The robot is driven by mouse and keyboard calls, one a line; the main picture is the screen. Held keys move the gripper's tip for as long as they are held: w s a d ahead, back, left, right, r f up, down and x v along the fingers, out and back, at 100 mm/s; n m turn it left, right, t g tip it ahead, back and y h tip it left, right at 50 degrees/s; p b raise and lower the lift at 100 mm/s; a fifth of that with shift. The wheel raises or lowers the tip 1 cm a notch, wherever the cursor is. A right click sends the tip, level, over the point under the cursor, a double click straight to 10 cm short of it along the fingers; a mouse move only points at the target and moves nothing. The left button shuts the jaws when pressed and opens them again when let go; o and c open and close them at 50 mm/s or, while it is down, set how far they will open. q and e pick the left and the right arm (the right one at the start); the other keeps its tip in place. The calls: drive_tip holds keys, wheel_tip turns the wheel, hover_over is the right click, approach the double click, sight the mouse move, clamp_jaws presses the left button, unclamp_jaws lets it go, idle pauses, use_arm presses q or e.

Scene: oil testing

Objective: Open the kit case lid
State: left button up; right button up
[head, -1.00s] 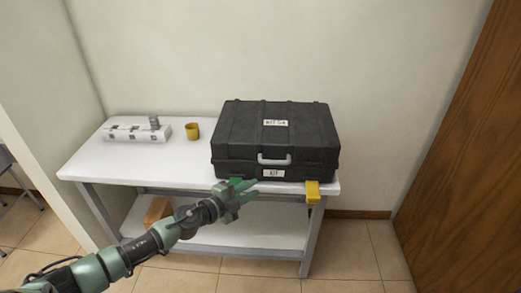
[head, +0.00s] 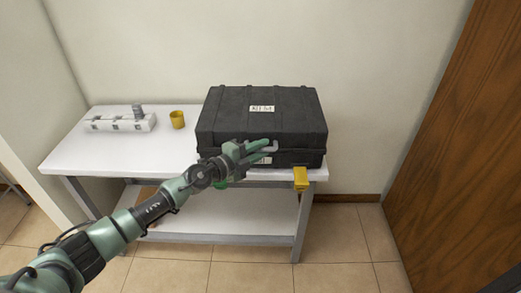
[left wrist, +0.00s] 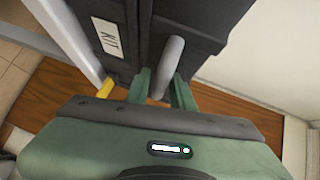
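The black kit case (head: 262,110) lies closed on the white table (head: 75,150), with a label on its lid. My left gripper (head: 270,148) is at the front face of the case, in front of the handle. In the left wrist view the gripper (left wrist: 160,85) has its two green fingers apart. The light grey handle (left wrist: 167,65) reaches down toward the space between them; I cannot tell whether they touch it. The KIT label (left wrist: 106,37) on the case front shows beside it. My right gripper is in neither view.
A yellow cup (head: 177,119) and a white rack (head: 120,122) stand on the table's left part. A wall is behind; a wooden door (head: 440,150) is at right.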

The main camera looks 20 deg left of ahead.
use_arm(q)
clamp_jaws()
idle(1.4)
